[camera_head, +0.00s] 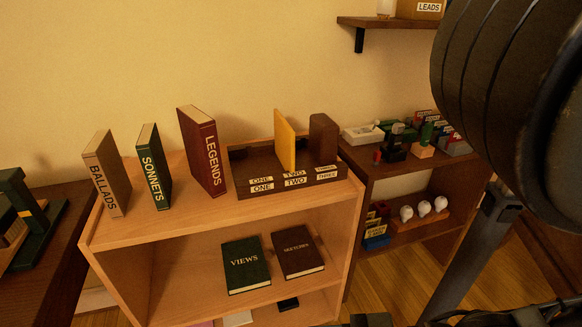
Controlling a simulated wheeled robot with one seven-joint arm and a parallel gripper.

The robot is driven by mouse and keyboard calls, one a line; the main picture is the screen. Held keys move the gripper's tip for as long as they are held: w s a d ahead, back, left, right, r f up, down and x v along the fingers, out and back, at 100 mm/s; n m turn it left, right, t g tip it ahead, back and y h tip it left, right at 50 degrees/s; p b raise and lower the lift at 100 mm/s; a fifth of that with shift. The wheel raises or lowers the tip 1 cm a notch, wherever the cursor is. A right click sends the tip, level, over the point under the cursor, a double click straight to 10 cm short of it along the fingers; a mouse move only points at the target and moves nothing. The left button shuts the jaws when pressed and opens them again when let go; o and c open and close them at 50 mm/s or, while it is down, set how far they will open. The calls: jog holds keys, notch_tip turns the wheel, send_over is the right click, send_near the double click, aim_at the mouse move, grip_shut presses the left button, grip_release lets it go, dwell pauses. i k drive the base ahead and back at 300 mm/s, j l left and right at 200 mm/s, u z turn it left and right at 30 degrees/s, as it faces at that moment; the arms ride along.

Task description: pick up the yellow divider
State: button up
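The yellow divider (285,140) is a thin upright panel. It stands in a dark wooden rack (240,165) on top of the light wood bookcase. The rack's front carries labels reading ONE, TWO and THREE, and the divider rises behind the TWO label. Its lower edge is hidden by the rack front. A brown rounded upright piece (322,138) stands just right of it, behind THREE, with a gap between them. My gripper is not recognisable in this view; only a large dark part of my arm fills the upper right.
Three upright books, BALLADS (103,174), SONNETS (154,167) and LEGENDS (203,150), stand left of the rack. VIEWS (246,265) and another dark book (298,251) lie on the shelf below. A darker shelf unit (372,171) with small objects stands at right. A wall shelf (385,23) hangs above.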

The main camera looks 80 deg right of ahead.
aim_at(285, 136)
jog(key=z, duration=1.5)
jog(key=k+j+u, duration=0.15)
jog(key=u, duration=0.3)
jog(key=k+j+u, duration=0.2)
jog(key=u, duration=0.3)
